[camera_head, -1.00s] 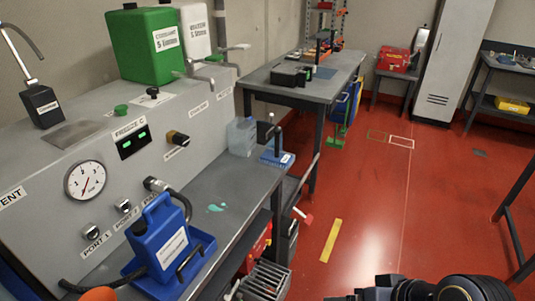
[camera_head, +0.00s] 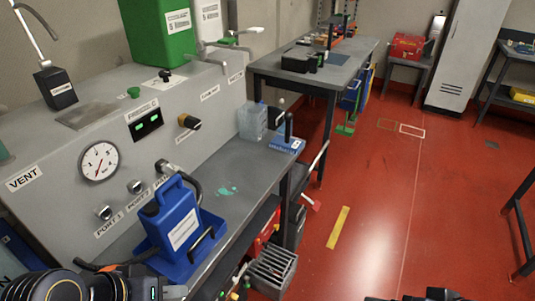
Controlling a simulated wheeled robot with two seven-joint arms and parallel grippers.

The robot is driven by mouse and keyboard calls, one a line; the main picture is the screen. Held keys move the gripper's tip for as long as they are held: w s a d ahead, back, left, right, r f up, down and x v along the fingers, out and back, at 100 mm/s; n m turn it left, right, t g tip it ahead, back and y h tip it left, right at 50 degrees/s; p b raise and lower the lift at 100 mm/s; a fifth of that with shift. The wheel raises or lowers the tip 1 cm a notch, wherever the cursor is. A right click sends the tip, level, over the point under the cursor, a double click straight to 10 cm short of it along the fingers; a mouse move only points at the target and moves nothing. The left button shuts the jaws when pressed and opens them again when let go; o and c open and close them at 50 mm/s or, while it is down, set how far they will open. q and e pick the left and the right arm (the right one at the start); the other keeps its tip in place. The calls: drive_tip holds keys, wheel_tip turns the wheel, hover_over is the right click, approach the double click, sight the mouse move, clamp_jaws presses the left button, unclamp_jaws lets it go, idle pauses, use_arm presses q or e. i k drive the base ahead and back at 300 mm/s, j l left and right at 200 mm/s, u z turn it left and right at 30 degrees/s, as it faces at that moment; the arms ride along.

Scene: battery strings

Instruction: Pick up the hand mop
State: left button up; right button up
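A blue block with an upright black handle and a white label (camera_head: 287,140) sits on the far end of the grey bench. It looks like the hand mop, but I cannot read the label. A green-teal puddle (camera_head: 228,190) lies on the bench nearer to me. My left gripper (camera_head: 172,292) is at the bottom left edge, in front of the bench and well short of the block. Its fingers are not clear, so I cannot tell whether it is open. Only a dark sliver of my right arm or gripper (camera_head: 430,296) shows at the bottom edge.
A blue jug (camera_head: 172,222) stands in a blue tray on the near bench, with a hose beside it. A translucent container (camera_head: 252,121) stands left of the block. A grey panel with a gauge (camera_head: 100,161) rises behind. The red floor (camera_head: 385,215) is open to the right.

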sight(285, 143)
drive_tip(key=i+l+u, duration=0.3)
drive_tip(key=i+l, duration=0.2)
drive_tip(key=i+l+u, duration=0.15)
drive_tip(key=l, duration=0.25)
drive_tip(key=i+l+u, duration=0.15)
drive_tip(key=i+l, duration=0.15)
drive_tip(key=i+l+u, duration=0.15)
drive_tip(key=l, duration=0.3)
drive_tip(key=i+l+u, duration=0.15)
drive_tip(key=l, duration=0.25)
drive_tip(key=i+l+u, duration=0.15)
drive_tip(key=l, duration=0.25)
